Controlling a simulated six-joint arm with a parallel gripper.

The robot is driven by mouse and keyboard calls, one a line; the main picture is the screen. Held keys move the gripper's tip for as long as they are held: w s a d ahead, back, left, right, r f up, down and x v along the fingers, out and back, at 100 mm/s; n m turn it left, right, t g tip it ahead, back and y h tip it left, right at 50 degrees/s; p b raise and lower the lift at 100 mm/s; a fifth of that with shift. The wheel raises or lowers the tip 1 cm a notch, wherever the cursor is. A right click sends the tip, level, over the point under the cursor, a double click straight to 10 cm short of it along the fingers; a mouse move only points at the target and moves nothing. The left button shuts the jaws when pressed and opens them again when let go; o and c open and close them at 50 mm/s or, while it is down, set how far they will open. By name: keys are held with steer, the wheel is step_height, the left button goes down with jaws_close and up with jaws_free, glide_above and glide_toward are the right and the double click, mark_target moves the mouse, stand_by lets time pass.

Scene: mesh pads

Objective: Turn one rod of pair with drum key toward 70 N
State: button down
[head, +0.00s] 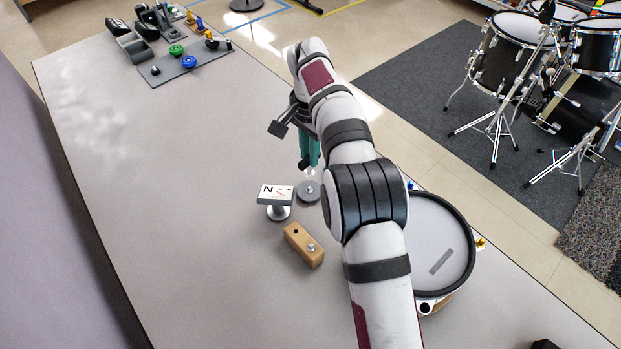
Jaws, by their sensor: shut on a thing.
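My gripper (309,158) has teal fingers and points down over the table, left of my forearm. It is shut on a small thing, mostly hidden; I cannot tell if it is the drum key. The round mesh pad (425,225) with black rim lies right of my arm, its left side hidden by the arm. Blue (410,185) and yellow (481,243) fittings show on its rim. A small display (275,194) marked "N" stands on a post, left of a grey disc (308,192) below my gripper. The display's needle is too small to read.
A grey tray (160,75) with green and blue round pieces and dark holders (135,45) sit at the far left. The left table is clear. Drum kit (515,45) stands off the table.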

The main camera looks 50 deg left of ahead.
steer(key=w+d+r+m, duration=0.5)
steer(key=w+d+m, duration=0.1)
steer(key=d, duration=0.3)
steer(key=w+d+r+m, duration=0.5)
steer(key=w+d+m, duration=0.2)
steer(key=d, duration=0.2)
steer(key=shift+d+r, duration=0.2)
steer(key=shift+r, duration=0.2)
steer(key=shift+f, duration=0.1)
steer(key=shift+f, duration=3.3)
steer(key=c, duration=1.5)
jaws_free()
jaws_close()
